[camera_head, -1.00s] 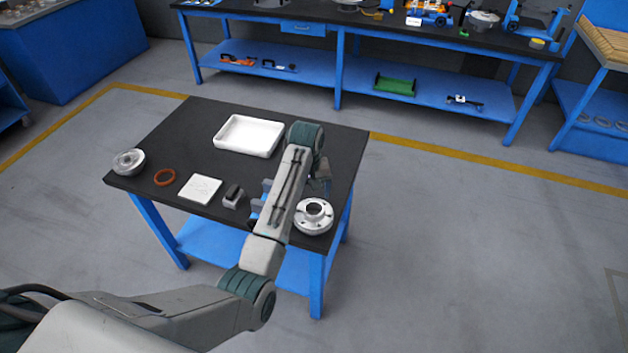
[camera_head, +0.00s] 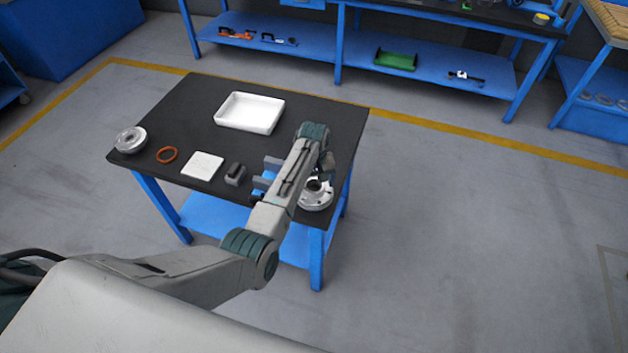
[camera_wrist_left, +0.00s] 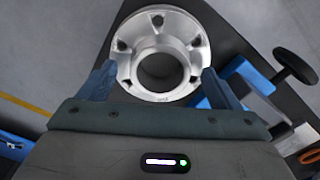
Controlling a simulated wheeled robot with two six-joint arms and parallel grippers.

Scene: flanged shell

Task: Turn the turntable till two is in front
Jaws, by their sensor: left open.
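A silver flanged shell (camera_head: 318,199) with a raised round hub and bolt holes sits at the table's front right corner. It also shows in the left wrist view (camera_wrist_left: 122,66), its hub opening facing the camera. My left gripper (camera_wrist_left: 160,80) is open, with its blue-grey fingers at either side of the flange's near part; I cannot tell whether they touch it. In the head view my left wrist covers part of the shell. No turntable under the shell and no number two can be made out. My right gripper is not in view.
A blue clamp-like fixture (camera_head: 266,178) stands left of the shell; its black knob (camera_wrist_left: 295,66) shows in the wrist view. Farther left are a grey block (camera_head: 235,174), a white plate (camera_head: 202,165), an orange ring (camera_head: 167,155) and another silver part (camera_head: 130,140). A white tray (camera_head: 232,121) lies behind.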

